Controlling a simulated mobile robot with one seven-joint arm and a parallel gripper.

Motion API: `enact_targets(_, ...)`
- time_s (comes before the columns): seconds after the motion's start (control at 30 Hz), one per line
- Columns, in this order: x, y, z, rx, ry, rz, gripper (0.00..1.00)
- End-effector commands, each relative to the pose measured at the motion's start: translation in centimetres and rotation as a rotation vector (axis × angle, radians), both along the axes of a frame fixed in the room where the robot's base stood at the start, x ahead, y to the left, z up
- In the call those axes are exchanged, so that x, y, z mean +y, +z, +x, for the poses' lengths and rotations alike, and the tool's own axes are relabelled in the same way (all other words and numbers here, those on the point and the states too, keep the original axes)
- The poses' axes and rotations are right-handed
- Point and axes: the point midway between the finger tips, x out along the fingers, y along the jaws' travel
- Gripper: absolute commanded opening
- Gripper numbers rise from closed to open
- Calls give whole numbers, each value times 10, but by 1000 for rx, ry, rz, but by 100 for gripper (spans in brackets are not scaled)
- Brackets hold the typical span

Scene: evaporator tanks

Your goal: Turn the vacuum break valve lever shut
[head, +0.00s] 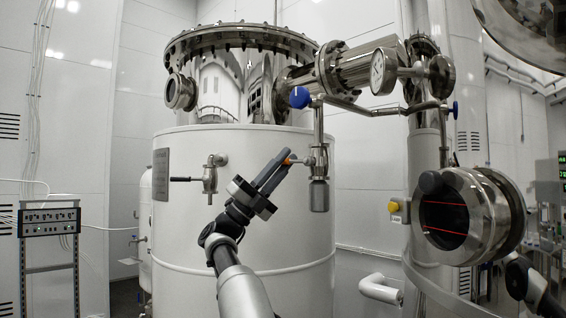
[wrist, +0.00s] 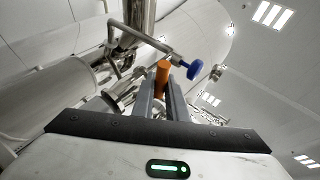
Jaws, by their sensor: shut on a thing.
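The orange lever (head: 289,161) sits on the steel valve (head: 318,160) at the right front of the white tank. It points left from the valve body, and most of it is hidden by my fingers in the head view. My gripper (head: 281,158) reaches up from below and is shut on the lever. In the wrist view the orange lever (wrist: 162,74) stands between the two grey fingertips (wrist: 161,88) of my gripper. Below the valve hangs a steel cylinder (head: 319,195).
Another valve with a black handle (head: 183,179) is on the tank's left. A round sight port (head: 447,219) stands at right. A rack (head: 49,220) stands far left.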

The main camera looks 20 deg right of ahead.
Motion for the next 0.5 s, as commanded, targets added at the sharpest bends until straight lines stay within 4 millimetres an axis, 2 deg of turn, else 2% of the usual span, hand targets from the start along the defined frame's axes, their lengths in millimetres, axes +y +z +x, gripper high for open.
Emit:
enact_targets(0.1, 0, 3, -1, -3, 2, -3, 0)
enact_targets(0.13, 0, 3, -1, -3, 2, -3, 15)
enact_targets(0.17, 0, 4, -1, -3, 2, -2, 20)
enact_targets(0.5, 1, 0, 0, -1, 1, -1, 21)
